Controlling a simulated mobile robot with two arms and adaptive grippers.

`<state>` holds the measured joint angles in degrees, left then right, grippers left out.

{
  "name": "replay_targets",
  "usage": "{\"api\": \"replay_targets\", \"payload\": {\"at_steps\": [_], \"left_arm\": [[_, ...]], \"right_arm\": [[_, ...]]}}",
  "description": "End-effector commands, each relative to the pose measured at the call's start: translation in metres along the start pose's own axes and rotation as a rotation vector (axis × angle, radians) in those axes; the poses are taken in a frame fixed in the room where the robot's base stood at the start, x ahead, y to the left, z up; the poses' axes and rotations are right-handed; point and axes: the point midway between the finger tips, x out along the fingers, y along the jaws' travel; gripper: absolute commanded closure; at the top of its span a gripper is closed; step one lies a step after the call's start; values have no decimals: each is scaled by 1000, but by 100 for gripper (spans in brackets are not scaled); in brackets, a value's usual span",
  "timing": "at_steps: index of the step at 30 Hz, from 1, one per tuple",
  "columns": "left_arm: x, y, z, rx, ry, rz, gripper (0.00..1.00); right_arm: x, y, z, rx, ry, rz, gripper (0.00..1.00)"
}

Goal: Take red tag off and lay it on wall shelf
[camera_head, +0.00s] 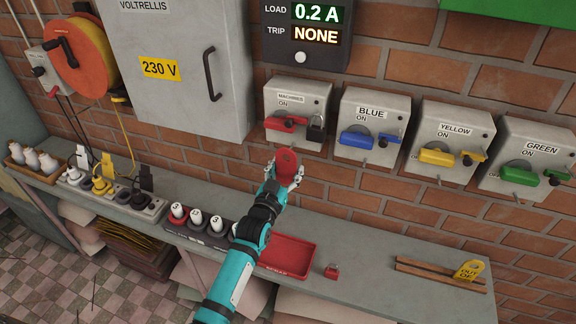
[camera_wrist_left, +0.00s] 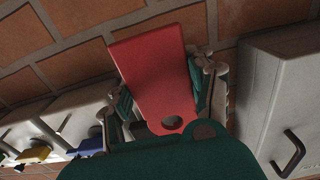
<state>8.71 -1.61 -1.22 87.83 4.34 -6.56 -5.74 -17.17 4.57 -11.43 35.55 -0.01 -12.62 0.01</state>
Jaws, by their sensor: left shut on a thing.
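The red tag (camera_head: 287,163) is in my left gripper (camera_head: 284,177), held in front of the brick wall below the MACHINES switch box (camera_head: 297,106). The left wrist view shows the red tag (camera_wrist_left: 158,75) as a flat plate with a hole, between the two fingers (camera_wrist_left: 168,95). The gripper is shut on it. The tag is clear of the MACHINES box, whose red handle (camera_head: 285,122) has a dark padlock (camera_head: 316,127) beside it. The grey wall shelf (camera_head: 375,260) runs below, under the gripper. My right gripper is out of view.
On the shelf stand a red tray (camera_head: 290,248), a small red padlock (camera_head: 331,270), a row of white-topped fuses (camera_head: 196,216), and a wooden rack (camera_head: 425,272) with a yellow tag (camera_head: 468,270). Shelf surface between the red padlock and the rack is bare. Blue, yellow and green switch boxes line the wall.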

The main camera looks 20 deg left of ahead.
Motion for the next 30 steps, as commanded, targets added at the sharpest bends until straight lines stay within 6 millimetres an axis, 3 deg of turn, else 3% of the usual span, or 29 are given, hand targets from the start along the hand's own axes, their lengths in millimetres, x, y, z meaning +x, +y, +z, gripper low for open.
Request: {"api": "replay_targets", "payload": {"at_steps": [12, 25, 28, 30], "left_arm": [[-16, 0, -2, 0, -1, 0, 75], [-20, 1, 2, 0, -1, 1, 76], [-36, 4, 16, 1, -4, 3, 75], [-58, 8, 31, 1, -6, 6, 75]], "right_arm": [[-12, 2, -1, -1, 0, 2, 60], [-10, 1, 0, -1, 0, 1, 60], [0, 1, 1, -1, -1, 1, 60], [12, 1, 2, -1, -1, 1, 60]]}}
